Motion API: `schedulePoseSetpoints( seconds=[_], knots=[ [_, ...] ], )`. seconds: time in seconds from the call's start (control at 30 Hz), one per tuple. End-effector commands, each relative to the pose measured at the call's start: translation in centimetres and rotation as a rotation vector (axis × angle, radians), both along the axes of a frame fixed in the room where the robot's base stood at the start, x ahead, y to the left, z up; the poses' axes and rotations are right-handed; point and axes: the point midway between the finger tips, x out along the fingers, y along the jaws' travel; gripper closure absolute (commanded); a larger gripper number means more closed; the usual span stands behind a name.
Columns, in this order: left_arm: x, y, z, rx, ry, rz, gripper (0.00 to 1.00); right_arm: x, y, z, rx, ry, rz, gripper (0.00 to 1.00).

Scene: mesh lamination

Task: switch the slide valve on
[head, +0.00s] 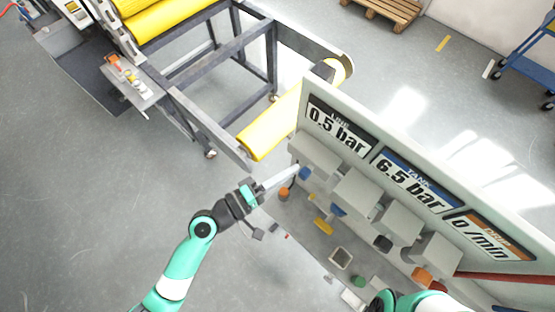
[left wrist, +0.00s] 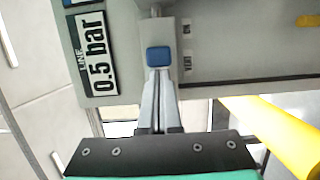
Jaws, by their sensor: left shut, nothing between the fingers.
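The slide valve's blue block (head: 304,174) sits on the pale panel below the line display (head: 338,130), which reads 0.5 bar. The blue block (left wrist: 159,56) also shows in the left wrist view, just beyond the fingertips, on a grey body with two small labels beside it, too small to read surely. My left gripper (head: 297,168) is shut and empty, its long fingers pointing at the block. In the left wrist view the fingertips (left wrist: 159,72) are at the block's near edge; I cannot tell whether they touch. Part of my right arm shows at the bottom right; its gripper does not.
The panel also bears a tank display (head: 412,179) reading 6.5 bar and a third display (head: 489,235). Several fittings lie below, including an orange knob (head: 284,192) and a yellow lever (head: 323,227). A yellow roller (head: 265,137) stands behind. Floor at left is clear.

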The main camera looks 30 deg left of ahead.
Motion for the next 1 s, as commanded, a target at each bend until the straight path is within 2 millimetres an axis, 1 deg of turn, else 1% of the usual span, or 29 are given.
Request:
schedulePoseSetpoints(
  seconds=[0.03,0.13,0.67,0.77,0.97,1.0],
  knots=[
    [-0.1,-0.4,0.0,-0.001,0.0,-0.001,1.0,0.0,0.0,0.1,0.0,0.0,-0.001,1.0],
    [-0.2,-0.6,0.0,-0.001,0.0,0.0,1.0,0.0,0.0,0.1,0.0,0.0,-0.001,1.0],
    [-0.1,-0.5,-0.1,-0.001,0.0,0.0,1.0,0.0,0.0,0.0,0.0,0.0,0.0,1.0],
    [0.0,-0.1,-0.2,0.0,-0.001,0.0,1.0,0.0,0.0,-0.3,0.0,0.0,0.0,1.0],
    [0.9,2.0,-0.3,0.0,-0.004,-0.006,1.0,0.0,0.0,-1.5,0.0,0.0,0.0,1.0],
    [-0.2,2.5,-0.4,0.0,0.001,-0.006,1.0,0.0,0.0,-1.6,0.0,0.0,0.0,1.0]
  ],
)
